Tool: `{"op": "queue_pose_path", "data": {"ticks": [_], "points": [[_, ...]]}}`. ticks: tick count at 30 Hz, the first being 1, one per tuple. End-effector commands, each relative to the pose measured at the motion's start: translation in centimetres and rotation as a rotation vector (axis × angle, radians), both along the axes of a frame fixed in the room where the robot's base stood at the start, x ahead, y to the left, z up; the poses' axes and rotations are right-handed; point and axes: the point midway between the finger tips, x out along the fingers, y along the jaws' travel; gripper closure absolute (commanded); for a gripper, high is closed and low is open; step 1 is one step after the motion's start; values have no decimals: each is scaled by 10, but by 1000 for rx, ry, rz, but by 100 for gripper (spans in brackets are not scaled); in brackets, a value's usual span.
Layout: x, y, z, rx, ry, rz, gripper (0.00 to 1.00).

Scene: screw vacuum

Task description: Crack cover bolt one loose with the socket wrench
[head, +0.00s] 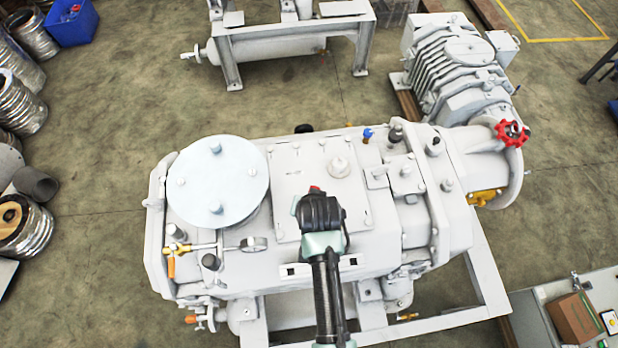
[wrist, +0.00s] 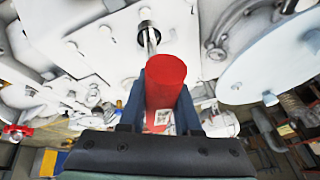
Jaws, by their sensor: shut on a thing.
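My gripper (wrist: 163,108) is shut on the red handle of the socket wrench (wrist: 166,75), between its two blue fingers. A bright steel shaft runs from the handle to a dark ring-shaped end near the pale machine casing. I cannot tell whether that end sits on a bolt. Small bolts line the plate. Which one is cover bolt one is not clear.
A round pale cover (head: 235,165) with several bolts stands left of my gripper. A gauge (head: 253,244) and orange-handled valve (head: 171,266) are at the lower left. A red handwheel (head: 512,133) is at the right. Open floor (head: 115,110) lies behind and left.

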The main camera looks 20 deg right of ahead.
Motion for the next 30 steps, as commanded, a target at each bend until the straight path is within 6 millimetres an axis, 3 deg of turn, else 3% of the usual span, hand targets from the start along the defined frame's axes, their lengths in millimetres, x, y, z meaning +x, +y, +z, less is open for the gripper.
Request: {"op": "queue_pose_path", "data": {"ticks": [15, 30], "points": [[1, 0, -42, -1, -2, 0, 100], [1, 0, -49, -1, -2, 0, 100]]}}
